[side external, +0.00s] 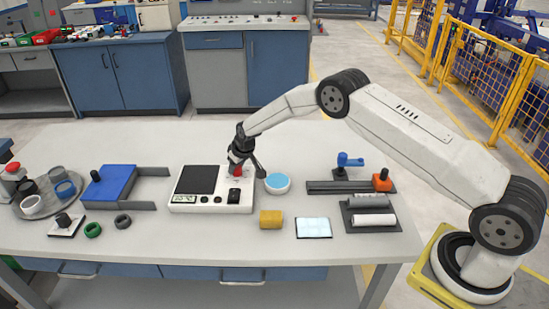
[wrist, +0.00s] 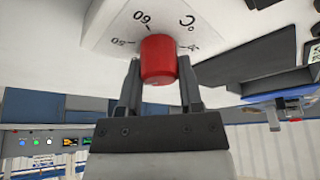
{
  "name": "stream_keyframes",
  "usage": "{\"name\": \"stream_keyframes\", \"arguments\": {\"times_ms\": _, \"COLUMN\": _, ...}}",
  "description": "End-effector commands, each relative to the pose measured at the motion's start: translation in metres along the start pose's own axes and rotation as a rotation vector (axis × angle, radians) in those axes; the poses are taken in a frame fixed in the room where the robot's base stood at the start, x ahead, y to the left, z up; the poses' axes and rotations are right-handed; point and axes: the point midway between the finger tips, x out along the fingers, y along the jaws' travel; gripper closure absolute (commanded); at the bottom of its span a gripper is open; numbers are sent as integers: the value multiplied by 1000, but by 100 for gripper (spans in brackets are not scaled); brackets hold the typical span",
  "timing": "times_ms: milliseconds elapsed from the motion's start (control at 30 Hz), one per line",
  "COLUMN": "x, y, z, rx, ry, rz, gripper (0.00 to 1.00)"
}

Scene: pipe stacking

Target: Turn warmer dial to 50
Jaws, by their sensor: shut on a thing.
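The warmer (side external: 181,207) is a white box with a black plate (side external: 197,180), a small display at its front left and dark knobs on its front. My gripper (side external: 237,164) reaches down at its right back part. The red dial (wrist: 158,60) stands out from a white panel with printed marks, upside down in the wrist view, that read like 50, 60 and °C. It also shows as a red bit under my gripper in the side view (side external: 235,172). My two fingers (wrist: 160,85) are shut on its sides. No pointer on the dial shows.
A round blue-topped dish (side external: 277,182) stands close right of the warmer. A yellow block (side external: 270,220) and a pale blue pad (side external: 313,228) lie in front. A blue block (side external: 109,183) with dark rails is at left. Dark fixtures (side external: 340,187) stand at right.

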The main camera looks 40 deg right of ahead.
Motion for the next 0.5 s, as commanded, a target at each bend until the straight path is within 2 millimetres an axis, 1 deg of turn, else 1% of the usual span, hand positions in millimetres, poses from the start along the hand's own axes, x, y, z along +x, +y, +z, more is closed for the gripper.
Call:
{"name": "stream_keyframes", "arguments": {"times_ms": 267, "x": 0, "y": -1, "z": 0, "rx": 68, "ry": -1, "rz": 29, "gripper": 100}}
{"name": "stream_keyframes", "arguments": {"times_ms": 500, "x": 0, "y": 0, "z": 0, "rx": 174, "ry": -2, "rz": 74, "gripper": 100}}
